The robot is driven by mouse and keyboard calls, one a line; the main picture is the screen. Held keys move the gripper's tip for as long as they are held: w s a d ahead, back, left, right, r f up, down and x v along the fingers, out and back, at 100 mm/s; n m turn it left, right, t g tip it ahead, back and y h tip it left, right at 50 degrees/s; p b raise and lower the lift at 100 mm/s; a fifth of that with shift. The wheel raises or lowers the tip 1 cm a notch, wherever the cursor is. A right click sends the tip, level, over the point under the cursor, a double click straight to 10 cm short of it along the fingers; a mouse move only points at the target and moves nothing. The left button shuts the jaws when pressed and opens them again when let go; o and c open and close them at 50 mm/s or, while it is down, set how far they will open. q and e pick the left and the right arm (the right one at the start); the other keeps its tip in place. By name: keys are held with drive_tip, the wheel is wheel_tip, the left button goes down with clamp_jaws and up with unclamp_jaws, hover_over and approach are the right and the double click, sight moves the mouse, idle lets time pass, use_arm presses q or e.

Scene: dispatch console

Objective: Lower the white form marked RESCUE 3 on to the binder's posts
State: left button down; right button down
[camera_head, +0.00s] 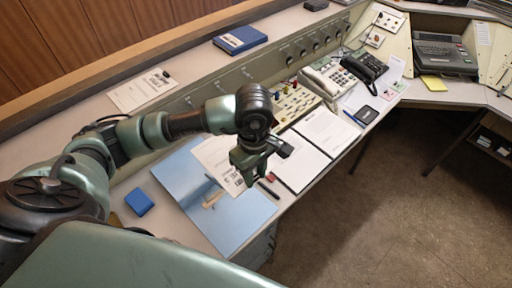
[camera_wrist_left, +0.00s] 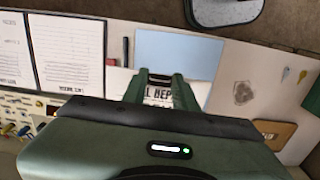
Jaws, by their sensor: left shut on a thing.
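My left gripper (camera_head: 247,176) is shut on the white form (camera_head: 214,158) at the form's right edge. The form hangs tilted over the upper right part of the open light-blue binder (camera_head: 240,222). The binder lies flat on the desk, and its small metal fitting with the posts (camera_head: 211,200) shows below and left of the gripper. In the left wrist view, part of the form (camera_wrist_left: 116,79) with large black letters shows between and beside the fingertips (camera_wrist_left: 160,84), with the binder (camera_wrist_left: 180,52) beyond. The RESCUE 3 marking is not readable. My right gripper is not in view.
An open log with white pages (camera_head: 318,133) lies right of the binder, with a black pen (camera_head: 268,190) between. A blue box (camera_head: 139,201) sits left of the binder. The desk's front edge is close to the binder.

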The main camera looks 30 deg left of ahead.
use_arm(q)
drive_tip(key=w+n+p, duration=0.1)
drive_tip(key=n, duration=0.3)
drive_tip(key=w+a+n+p, duration=0.1)
drive_tip(key=n, duration=0.3)
drive_tip(key=w+n+p, duration=0.1)
drive_tip(key=w+n, duration=0.1)
drive_tip(key=n, duration=0.2)
drive_tip(key=shift+a+r+n, duration=0.1)
drive_tip(key=shift+a+n, duration=0.2)
drive_tip(key=shift+a, duration=0.1)
drive_tip(key=n, duration=0.2)
drive_tip(key=w+n+p, duration=0.1)
drive_tip(key=shift+a+n, duration=0.35)
drive_tip(key=shift+n, duration=0.05)
drive_tip(key=shift+w+a+f+n+p, duration=0.1)
drive_tip(key=shift+w+f+n+p, duration=0.1)
drive_tip(key=shift+n, duration=0.35)
drive_tip(key=shift+w+a+f+n+p, duration=0.1)
drive_tip(key=shift+w+f+n+p, duration=0.05)
drive_tip(key=shift+n, duration=0.4)
drive_tip(key=shift+f+b, duration=0.95)
drive_tip(key=shift+f, duration=0.75)
drive_tip(key=shift+f, duration=0.1)
drive_tip(key=f+b, duration=0.6)
drive_tip(key=f, duration=0.1)
drive_tip(key=f+b, duration=0.3)
drive_tip(key=shift+w+f+b, duration=0.25)
drive_tip(key=shift+f+b, duration=0.05)
drive_tip(key=shift+f, duration=0.1)
